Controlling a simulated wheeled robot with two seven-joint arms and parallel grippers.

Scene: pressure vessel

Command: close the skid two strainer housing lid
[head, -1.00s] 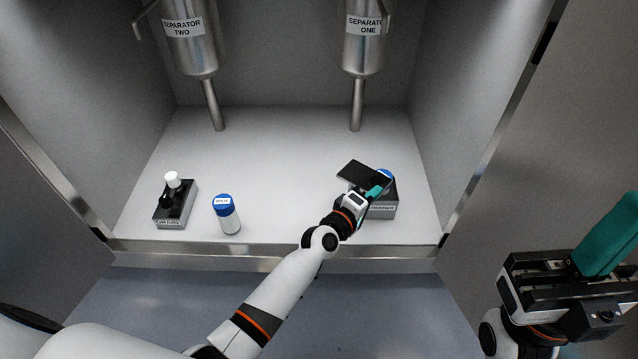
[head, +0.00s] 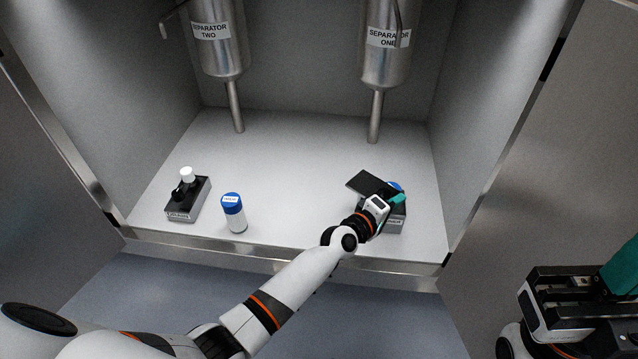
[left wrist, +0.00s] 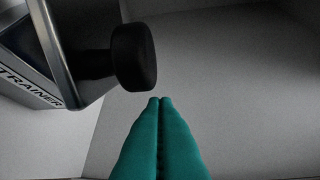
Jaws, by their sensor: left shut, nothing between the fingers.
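The strainer housing (head: 393,224) is a grey box with a label, at the right front of the cabinet floor. A dark flat plate (head: 368,184), perhaps its lid, shows above and behind it; my arm hides how they join. My left gripper (head: 399,198) is over the housing, shut and empty. In the left wrist view, its teal fingertips (left wrist: 160,103) are together, just below a round black knob (left wrist: 135,57) in the picture. The labelled housing (left wrist: 30,85) is at the left there. I cannot tell whether the fingers touch anything. My right gripper (head: 622,265) is at the lower right, fingers cut off.
A blue cap (head: 396,186) shows behind the housing. Two steel separators hang above. The middle floor is free; a metal sill (head: 290,253) edges the front.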

